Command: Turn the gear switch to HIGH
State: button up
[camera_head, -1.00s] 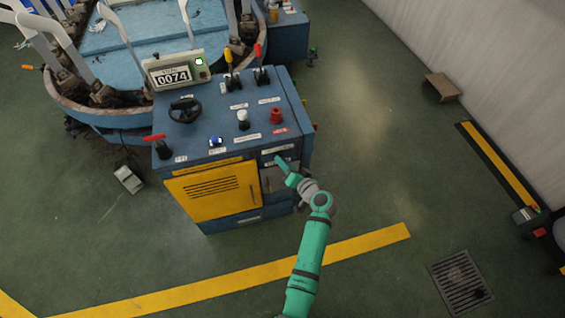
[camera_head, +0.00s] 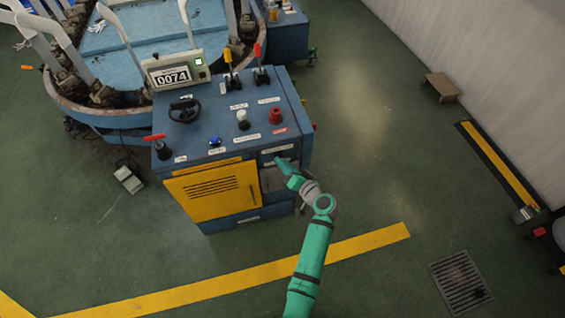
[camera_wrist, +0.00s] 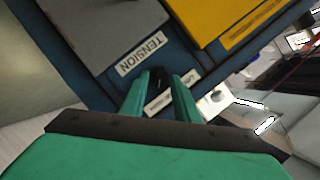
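The blue control console (camera_head: 225,126) stands in the head view with several levers and knobs on its top. My gripper (camera_head: 279,163) is at the console's front right, by a labelled panel. In the wrist view, my gripper (camera_wrist: 160,80) has its two green fingers apart, pointing at the blue face. A small dark part (camera_wrist: 157,76) lies between the fingertips; I cannot tell if it is the gear switch or if a finger touches it. A "TENSION" label (camera_wrist: 141,54) is just beyond them. A second white label (camera_wrist: 158,104) is partly hidden by the fingers. I cannot read HIGH anywhere.
A display (camera_head: 173,74) reads 0074. The console top carries a handwheel (camera_head: 184,110), a white knob (camera_head: 242,118), a red knob (camera_head: 276,115), a blue button (camera_head: 214,141) and a red-handled lever (camera_head: 160,147). A yellow door (camera_head: 213,190) is on the front.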

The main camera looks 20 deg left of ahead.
jog(key=v, duration=0.9)
jog(key=shift+s, duration=0.15)
jog(key=shift+d, duration=0.15)
jog(key=s+d+f+m+t+h, duration=0.1)
jog(key=s+d+f+m+h, duration=0.3)
jog(key=s+f, duration=0.65)
jog(key=s+d+r+t+h, duration=0.15)
jog(key=s+d+h, duration=0.3)
jog(key=s, duration=0.75)
jog(key=s+d+r+n+t+h, duration=0.1)
jog(key=s+r, duration=0.7)
jog(key=r, duration=0.2)
jog(key=s+d+r+n+t+h, duration=0.1)
jog(key=s+r+n+t+h, duration=0.1)
jog(key=s+r, duration=0.6)
notch_tip(320, 180, up, 3)
jog(key=shift+d+f+n, duration=0.1)
jog(key=shift+d+n, duration=0.2)
